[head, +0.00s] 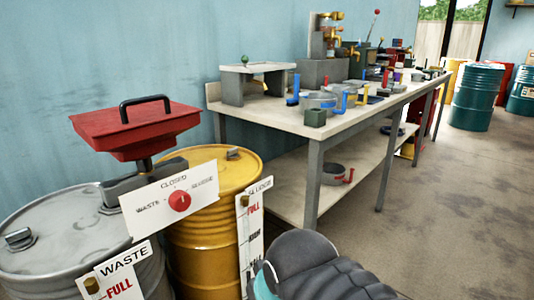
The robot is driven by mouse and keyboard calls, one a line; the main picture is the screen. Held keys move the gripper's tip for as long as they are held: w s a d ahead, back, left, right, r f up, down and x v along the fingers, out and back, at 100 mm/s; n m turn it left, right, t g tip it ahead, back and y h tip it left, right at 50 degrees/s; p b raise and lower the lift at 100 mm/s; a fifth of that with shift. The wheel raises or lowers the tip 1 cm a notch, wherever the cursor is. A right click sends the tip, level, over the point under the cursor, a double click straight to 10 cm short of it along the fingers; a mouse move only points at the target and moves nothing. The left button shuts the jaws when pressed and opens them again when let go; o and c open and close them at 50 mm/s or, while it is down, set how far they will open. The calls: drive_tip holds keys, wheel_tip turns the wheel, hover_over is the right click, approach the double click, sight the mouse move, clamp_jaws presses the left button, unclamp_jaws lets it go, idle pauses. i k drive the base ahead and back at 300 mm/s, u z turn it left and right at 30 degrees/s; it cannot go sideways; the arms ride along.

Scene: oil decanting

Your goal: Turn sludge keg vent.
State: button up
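The sludge keg (200,245) is a yellow drum at the left against the wall, partly hidden by the selector sign. On its yellow lid is a small grey fitting (233,154), which looks like the vent; its exact setting is too small to tell. A white gauge strip (250,240), partly cut off by the view, stands at the keg's front right, with a red FULL mark near its top. Part of my dark arm shows at the bottom centre, to the right of the keg. My gripper's fingers are not in view.
A grey waste keg (60,235) with its own fitting (18,238) stands at left. A red funnel (135,130) sits above a selector sign (140,205) with a red knob (179,200). A cluttered workbench (345,122) runs along the wall.

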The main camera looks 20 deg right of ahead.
sight(231, 154)
drive_tip(key=z, duration=0.3)
drive_tip(key=k, duration=0.75)
drive_tip(key=z, duration=1.05)
drive_tip(key=i, duration=1.15)
drive_tip(key=u, duration=0.55)
drive_tip(key=i, duration=0.75)
drive_tip(key=u, duration=0.85)
